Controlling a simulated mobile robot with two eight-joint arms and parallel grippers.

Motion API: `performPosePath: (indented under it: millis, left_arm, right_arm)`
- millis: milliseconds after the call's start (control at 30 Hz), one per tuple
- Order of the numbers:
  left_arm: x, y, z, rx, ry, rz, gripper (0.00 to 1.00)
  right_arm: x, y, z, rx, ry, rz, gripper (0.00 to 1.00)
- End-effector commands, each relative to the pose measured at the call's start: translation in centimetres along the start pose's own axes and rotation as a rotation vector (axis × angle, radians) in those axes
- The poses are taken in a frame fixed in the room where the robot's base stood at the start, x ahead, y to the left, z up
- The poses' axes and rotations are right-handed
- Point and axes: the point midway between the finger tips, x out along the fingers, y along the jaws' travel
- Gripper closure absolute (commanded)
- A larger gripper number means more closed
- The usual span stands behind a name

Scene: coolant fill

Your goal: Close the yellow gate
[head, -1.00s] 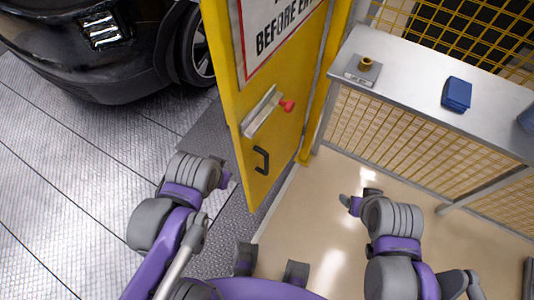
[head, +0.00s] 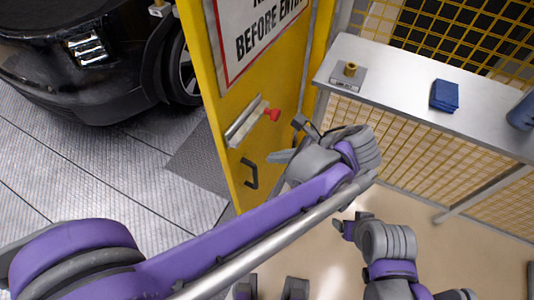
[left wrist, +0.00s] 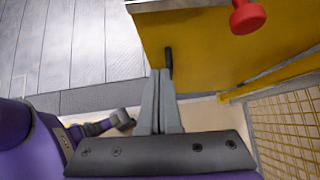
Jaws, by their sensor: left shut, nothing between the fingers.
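The yellow gate (head: 290,85) stands upright between the grey floor and the beige floor. It carries a white sign with a red border (head: 262,35), a metal latch plate (head: 245,121), a red knob (head: 272,114) and a black handle (head: 249,173). My left gripper (head: 272,157) is shut and empty, just right of the handle in the head view. In the left wrist view its closed fingers (left wrist: 160,74) point at the gate panel (left wrist: 215,50), beside the black handle (left wrist: 168,60). Contact cannot be told. My right gripper (head: 341,226) is low at the right; its jaws are unclear.
A metal table (head: 400,88) at the right bears a small brass fitting (head: 350,69) and a blue cloth (head: 444,95). Yellow mesh fencing (head: 375,130) lies below and behind it. A black car (head: 85,75) stands at the left. The grey plank floor (head: 80,165) is open.

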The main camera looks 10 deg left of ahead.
Motion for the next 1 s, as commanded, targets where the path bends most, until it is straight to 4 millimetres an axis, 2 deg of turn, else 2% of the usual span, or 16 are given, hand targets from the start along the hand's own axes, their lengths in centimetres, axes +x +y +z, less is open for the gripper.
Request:
performPosePath:
  millis: [200,400,633,1000]
  left_arm:
    - [4.8,0.1,0.1,-0.007,0.000,0.004,1.00]
    - [8.8,0.1,0.2,-0.006,0.000,0.004,1.00]
    - [10.6,0.1,2.5,-0.006,0.001,0.002,1.00]
    - [11.1,0.1,2.9,-0.004,0.002,0.000,1.00]
  right_arm:
    - [0.2,0.0,0.1,0.000,-0.001,0.000,0.27]
    - [0.3,0.0,0.2,0.000,-0.001,0.000,0.27]
    - [-0.1,0.0,-0.1,0.000,0.000,0.000,0.27]
    - [-0.1,0.0,-0.1,0.000,0.000,0.000,0.27]
